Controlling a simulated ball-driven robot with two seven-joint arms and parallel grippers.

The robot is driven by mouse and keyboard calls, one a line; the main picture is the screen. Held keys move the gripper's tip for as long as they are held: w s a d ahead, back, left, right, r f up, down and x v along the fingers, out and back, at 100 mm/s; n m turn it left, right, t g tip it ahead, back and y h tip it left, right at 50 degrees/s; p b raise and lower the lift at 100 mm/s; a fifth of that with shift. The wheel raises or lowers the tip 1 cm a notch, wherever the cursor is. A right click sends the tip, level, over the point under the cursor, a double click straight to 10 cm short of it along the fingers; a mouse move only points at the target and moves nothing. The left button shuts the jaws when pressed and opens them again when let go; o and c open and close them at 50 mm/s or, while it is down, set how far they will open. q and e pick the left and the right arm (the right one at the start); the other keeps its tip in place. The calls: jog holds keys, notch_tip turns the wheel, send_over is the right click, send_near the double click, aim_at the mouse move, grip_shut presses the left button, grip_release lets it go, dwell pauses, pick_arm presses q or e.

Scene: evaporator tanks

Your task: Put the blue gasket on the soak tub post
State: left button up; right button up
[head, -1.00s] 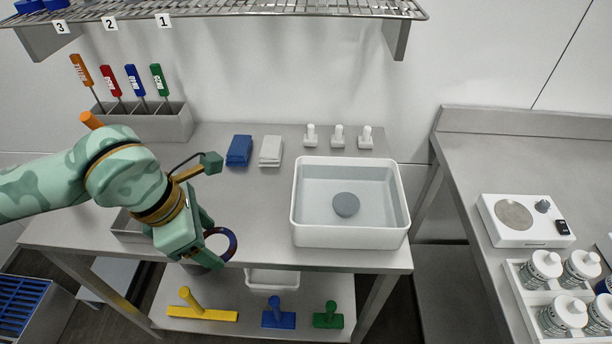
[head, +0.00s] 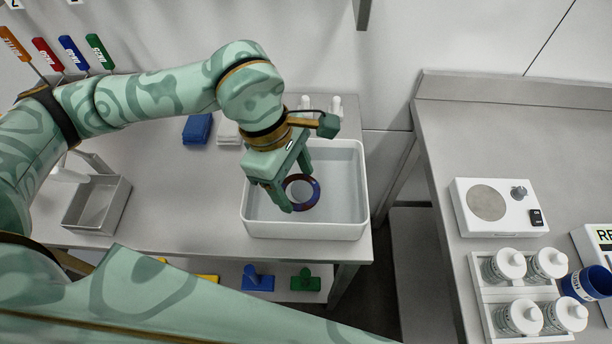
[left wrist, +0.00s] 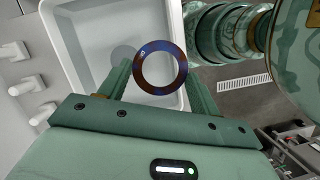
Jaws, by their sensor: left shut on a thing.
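The blue gasket (head: 315,190) is a ring with blue and dark red-brown parts. My left gripper (head: 297,188) is shut on it and holds it over the white soak tub (head: 345,229). In the left wrist view the gasket (left wrist: 138,72) sits between the two fingertips (left wrist: 160,85). The round grey post (left wrist: 122,54) on the tub floor shows in the left wrist view, left of the gasket and partly covered by it. In the head view the post is hidden behind the gripper and gasket. My right gripper is not in view.
Blue (head: 198,128) and white (head: 228,132) folded cloths lie behind the tub. White fittings (head: 335,105) stand at its back edge. A grey metal tray (head: 97,205) is at the left. The right counter holds a white scale (head: 497,206) and a rack of jars (head: 488,292).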

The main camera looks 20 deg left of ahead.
pick_arm(q)
jog(key=w+f, duration=0.4)
jog(key=w+f+b, duration=0.1)
jog(key=w+f, duration=0.1)
jog(key=shift+a, duration=0.4)
jog(key=shift+w+f+b, duration=0.15)
jog(key=shift+f+b, duration=0.1)
jog(key=shift+f, duration=0.7)
jog(key=shift+w+f+b, duration=0.1)
jog(key=shift+f+b, duration=0.1)
jog(key=shift+f, duration=0.7)
jog(key=shift+f, duration=0.1)
jog(key=shift+f, duration=0.25)
jog(key=o, duration=1.1)
jog(key=shift+o, duration=0.2)
jog(key=shift+r, duration=0.1)
